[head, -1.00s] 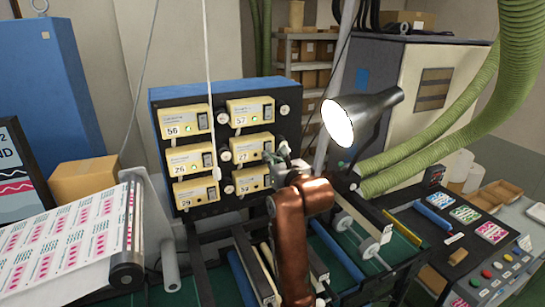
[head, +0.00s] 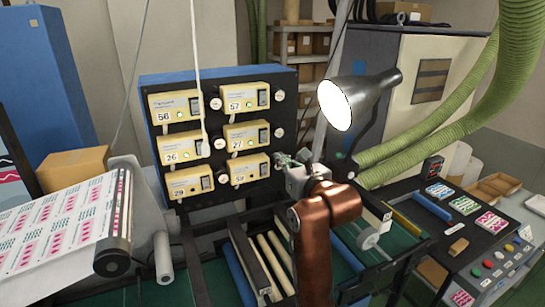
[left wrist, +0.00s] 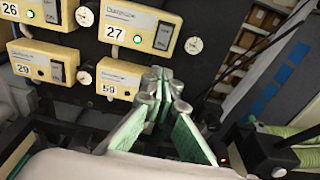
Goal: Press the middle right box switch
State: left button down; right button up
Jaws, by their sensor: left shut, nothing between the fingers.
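The middle right box (head: 246,137) is cream, numbered 27, on a dark panel with a blue top. Its black rocker switch (head: 264,136) is at its right end. In the left wrist view, box 27 (left wrist: 122,22) has a lit green lamp, with its switch (left wrist: 164,36) clear of the fingers. My left gripper (head: 285,158) is shut and empty, below and right of that switch in the head view. In the left wrist view its fingertips (left wrist: 161,78) are together, below the switch and beside the lower right box (left wrist: 118,78). They look apart from box 27. My right gripper is not in view.
Boxes 56 (head: 176,105), 57 (head: 247,98), 26 (head: 180,147) and 29 (head: 185,182) share the panel (head: 215,75). A white cord (head: 199,60) hangs before it. A lamp (head: 362,98) stands right of my gripper, above rollers (head: 275,262).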

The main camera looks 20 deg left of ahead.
pick_arm(q)
jog(key=shift+s+d+f+b, duration=0.25)
jog(key=shift+s+d+b, duration=0.2)
jog(key=shift+s+d, duration=0.45)
jog(key=shift+s+d+f+b, duration=0.35)
jog(key=shift+s+d, duration=0.3)
jog(key=shift+d, duration=0.4)
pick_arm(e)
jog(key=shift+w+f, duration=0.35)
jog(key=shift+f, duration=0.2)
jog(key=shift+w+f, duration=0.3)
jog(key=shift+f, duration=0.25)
